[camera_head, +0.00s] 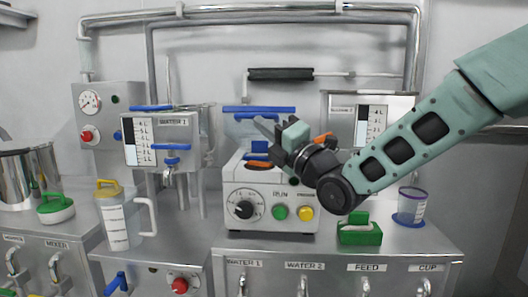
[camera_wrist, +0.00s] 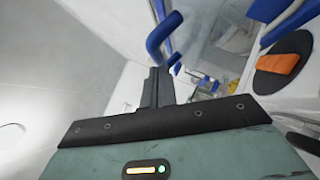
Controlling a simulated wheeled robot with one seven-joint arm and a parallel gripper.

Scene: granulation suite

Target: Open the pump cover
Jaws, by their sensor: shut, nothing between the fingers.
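The pump (camera_head: 270,192) is a white box with a black dial, a green button and a yellow button, in the middle of the bench. Above its top stands a clear panel with a blue bar, which looks like the cover (camera_head: 258,109) in a raised position. An orange piece on a black disc sits on the pump and shows at the right of the wrist view. My gripper (camera_head: 262,124) is in front of the clear panel, pointing left. In the wrist view its fingers (camera_wrist: 158,80) are together and empty, close to a blue loop handle (camera_wrist: 162,35). I cannot tell whether they touch it.
A WATER 1 tank (camera_head: 170,143) with blue handles stands left of the pump. A black-padded bar (camera_head: 280,74) is on the back wall.

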